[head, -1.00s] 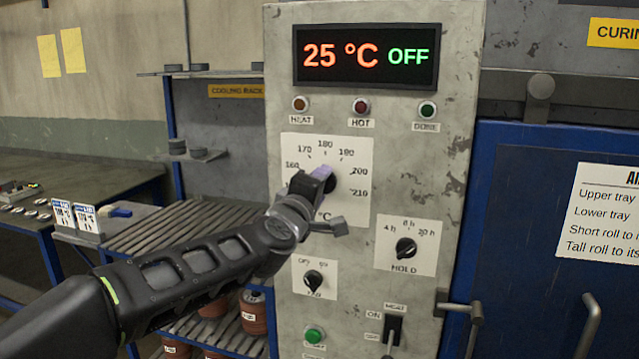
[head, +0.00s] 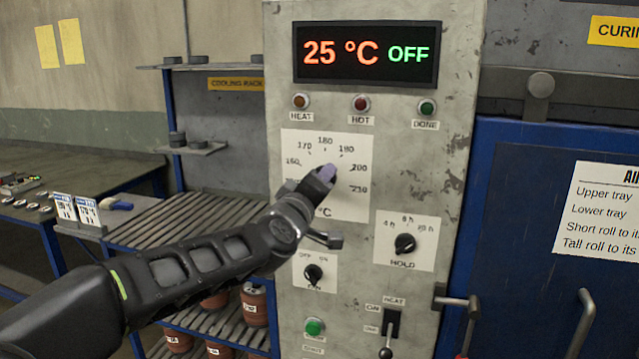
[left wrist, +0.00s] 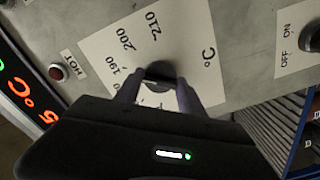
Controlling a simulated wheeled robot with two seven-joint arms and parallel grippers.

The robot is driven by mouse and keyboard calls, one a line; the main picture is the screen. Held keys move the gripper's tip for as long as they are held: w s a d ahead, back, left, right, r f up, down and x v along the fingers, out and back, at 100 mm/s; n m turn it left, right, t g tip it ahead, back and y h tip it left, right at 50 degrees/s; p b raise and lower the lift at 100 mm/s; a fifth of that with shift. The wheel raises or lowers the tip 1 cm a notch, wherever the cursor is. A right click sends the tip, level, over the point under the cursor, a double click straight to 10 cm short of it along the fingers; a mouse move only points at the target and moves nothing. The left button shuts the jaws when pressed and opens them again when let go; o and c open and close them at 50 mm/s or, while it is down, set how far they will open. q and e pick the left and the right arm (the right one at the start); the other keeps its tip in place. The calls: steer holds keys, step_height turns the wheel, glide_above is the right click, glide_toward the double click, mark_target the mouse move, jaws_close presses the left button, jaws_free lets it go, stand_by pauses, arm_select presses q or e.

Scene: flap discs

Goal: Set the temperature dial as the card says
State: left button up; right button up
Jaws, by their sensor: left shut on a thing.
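The temperature dial (left wrist: 160,70) is a dark round knob on a white scale plate (head: 350,205) marked from about 160 to 210. My left gripper (head: 326,174) reaches it from the lower left and covers most of it in the head view. In the left wrist view the two fingers (left wrist: 158,85) are shut on the dial, one on each side. Its pointer is hidden, so I cannot tell the setting. Two small printed cards (head: 65,206) (head: 88,211) stand on the left bench; their text is too small to read. My right gripper is not in view.
The display (head: 367,53) reads 25 °C OFF. Below the temperature dial are a hold dial (head: 405,243), a small on/off dial (head: 313,273), a green button (head: 314,327) and a heat switch (head: 391,325). A blue oven door (head: 520,250) is at right, a rack (head: 190,215) at left.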

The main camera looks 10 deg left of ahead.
arm_select(q)
steer(key=o, duration=1.4)
steer(key=shift+c, duration=0.2)
steer(key=s, duration=0.7)
steer(key=shift+s+a+b, duration=0.25)
steer(key=shift+s+b, duration=0.1)
steer(key=shift+s, duration=0.05)
